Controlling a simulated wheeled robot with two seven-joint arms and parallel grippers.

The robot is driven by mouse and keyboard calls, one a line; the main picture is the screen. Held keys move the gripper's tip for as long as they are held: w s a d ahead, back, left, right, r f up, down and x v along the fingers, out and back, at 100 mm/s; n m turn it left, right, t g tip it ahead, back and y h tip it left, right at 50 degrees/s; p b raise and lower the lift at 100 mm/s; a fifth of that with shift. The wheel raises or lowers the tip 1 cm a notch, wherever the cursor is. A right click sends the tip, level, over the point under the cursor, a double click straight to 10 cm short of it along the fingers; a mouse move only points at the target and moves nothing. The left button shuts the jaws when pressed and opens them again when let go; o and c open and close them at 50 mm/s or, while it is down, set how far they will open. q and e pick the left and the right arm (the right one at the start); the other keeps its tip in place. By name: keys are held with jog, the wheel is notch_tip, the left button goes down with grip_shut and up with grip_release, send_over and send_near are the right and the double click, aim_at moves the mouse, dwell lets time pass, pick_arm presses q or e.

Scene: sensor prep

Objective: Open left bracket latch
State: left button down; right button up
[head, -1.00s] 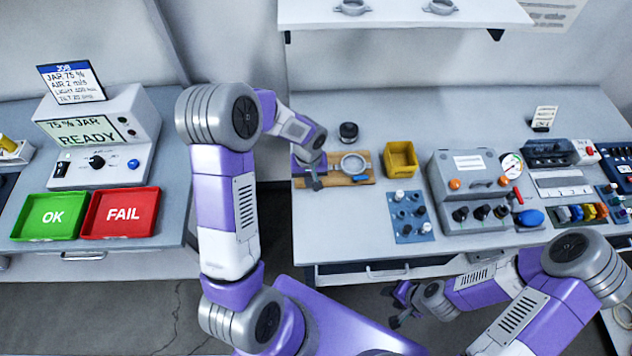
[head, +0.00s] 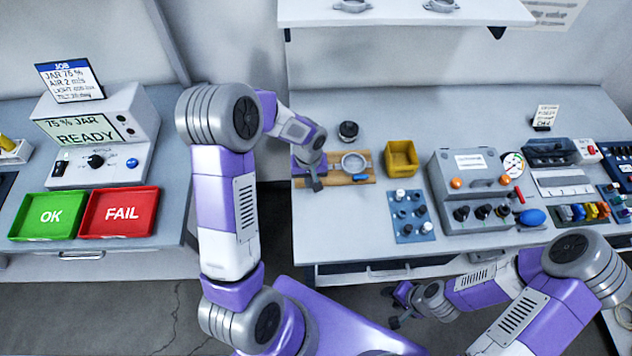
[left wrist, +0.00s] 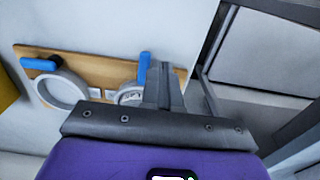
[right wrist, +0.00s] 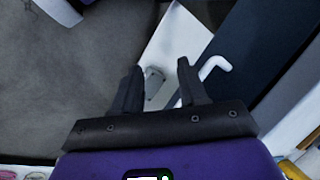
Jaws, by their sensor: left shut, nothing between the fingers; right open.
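A wooden board (head: 338,182) on the bench carries two grey ring brackets. The right bracket (head: 353,162) shows in the head view with its blue latch (head: 361,178) lying along the board. The left bracket is mostly hidden there by my left gripper (head: 316,184). In the left wrist view, the left bracket's ring (left wrist: 130,97) is partly covered by the gripper, and its blue latch (left wrist: 144,66) points across the board. My left gripper is shut and empty right beside this latch; I cannot tell whether they touch. My right gripper (head: 393,307) is open and empty, low before the bench.
A black round part (head: 348,131) stands behind the board. A yellow bin (head: 402,158), a blue knob panel (head: 412,216) and a grey control box (head: 470,185) stand to its right. Green (head: 47,216) and red (head: 119,213) trays lie on the left bench.

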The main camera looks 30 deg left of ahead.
pick_arm(q)
jog(key=shift+f+b, duration=0.6)
jog(key=shift+f, duration=0.1)
jog(key=shift+d, duration=0.1)
dwell(0.4)
